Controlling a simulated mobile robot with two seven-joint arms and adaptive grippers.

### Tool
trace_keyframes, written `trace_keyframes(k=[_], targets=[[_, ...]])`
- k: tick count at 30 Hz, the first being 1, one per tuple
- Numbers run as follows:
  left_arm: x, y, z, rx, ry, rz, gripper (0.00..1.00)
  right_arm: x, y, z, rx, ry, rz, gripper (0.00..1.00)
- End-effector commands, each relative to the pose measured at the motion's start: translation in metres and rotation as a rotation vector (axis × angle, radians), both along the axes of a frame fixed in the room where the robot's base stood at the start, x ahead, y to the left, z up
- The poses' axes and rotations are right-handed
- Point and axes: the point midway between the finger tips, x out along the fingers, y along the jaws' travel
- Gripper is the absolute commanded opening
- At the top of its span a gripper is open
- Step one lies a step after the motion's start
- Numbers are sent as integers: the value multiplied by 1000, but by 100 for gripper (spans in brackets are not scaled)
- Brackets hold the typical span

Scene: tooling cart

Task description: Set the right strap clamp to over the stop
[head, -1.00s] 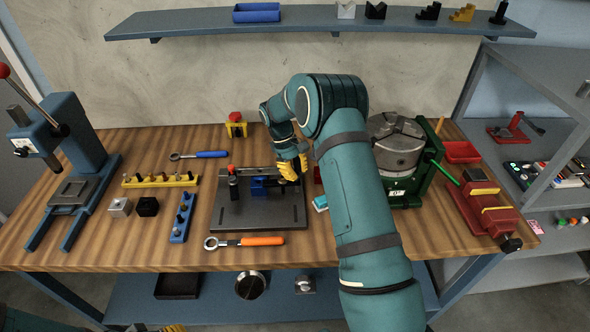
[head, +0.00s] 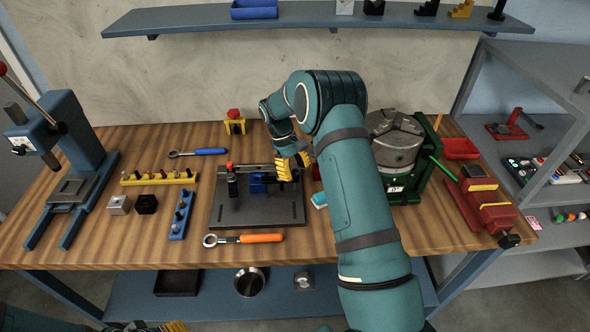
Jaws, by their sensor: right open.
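A dark grey fixture plate (head: 230,211) lies flat near the middle of the bench. On it, a black clamp (head: 232,186) with a red knob stands at the left, and a blue block (head: 258,184) sits to its right. My right gripper (head: 284,171) is open, with yellow fingers over the right back part of the plate. The fingers and wrist hide that corner, so the right strap clamp cannot be made out. Whether the fingers touch anything is unclear.
An orange-handled wrench (head: 260,238) lies in front of the plate. A blue pin rack (head: 181,215) stands to its left. A green-framed chuck (head: 396,150) stands to the right, beyond my right arm. A red-and-yellow button box (head: 234,123) stands behind.

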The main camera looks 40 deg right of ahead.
Motion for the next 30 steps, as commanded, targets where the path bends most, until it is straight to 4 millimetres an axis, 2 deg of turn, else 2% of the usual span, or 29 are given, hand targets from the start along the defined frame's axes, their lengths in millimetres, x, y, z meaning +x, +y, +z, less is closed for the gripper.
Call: trace_keyframes(k=[5, 8, 21, 25, 30], targets=[[0, 0, 0, 0, 0, 0, 47, 3, 1, 6, -1, -4, 1, 52], [0, 0, 0, 0, 0, 0, 47, 9, 2, 18, -2, -5, 1, 52], [0, 0, 0, 0, 0, 0, 47, 39, 9, 94, 0, -3, 0, 52], [0, 0, 0, 0, 0, 0, 47, 43, 9, 106, 0, -2, 0, 52], [0, 0, 0, 0, 0, 0, 47, 45, 10, 111, 0, -1, 0, 52]])
